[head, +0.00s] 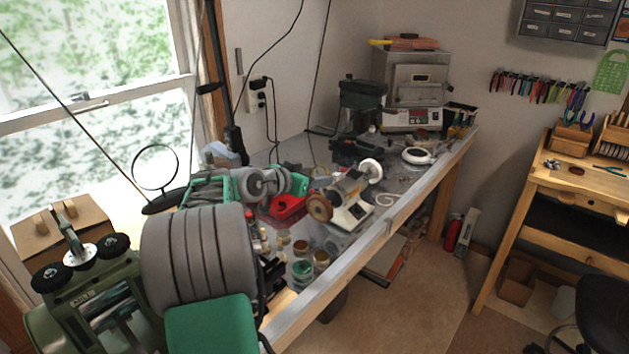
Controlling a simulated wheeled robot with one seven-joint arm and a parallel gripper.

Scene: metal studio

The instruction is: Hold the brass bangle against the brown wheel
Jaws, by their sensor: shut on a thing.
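The brown wheel (318,207) is a round disc on the near left end of the bench polisher (349,195), which stands on the metal-topped bench. A white wheel (371,170) is on the polisher's other end. My gripper (308,186) is at the end of my grey and green arm, shut, just above and left of the brown wheel in the picture. Its fingertips are small and hard to make out. I cannot pick out the brass bangle between them, nor tell whether anything touches the wheel.
A red tray (287,207) lies below my gripper. Small jars (303,269) stand at the bench's near edge. A green rolling mill (95,300) and a round mirror (156,167) are at left. A kiln (415,88) stands at the back. The floor right of the bench is mostly open.

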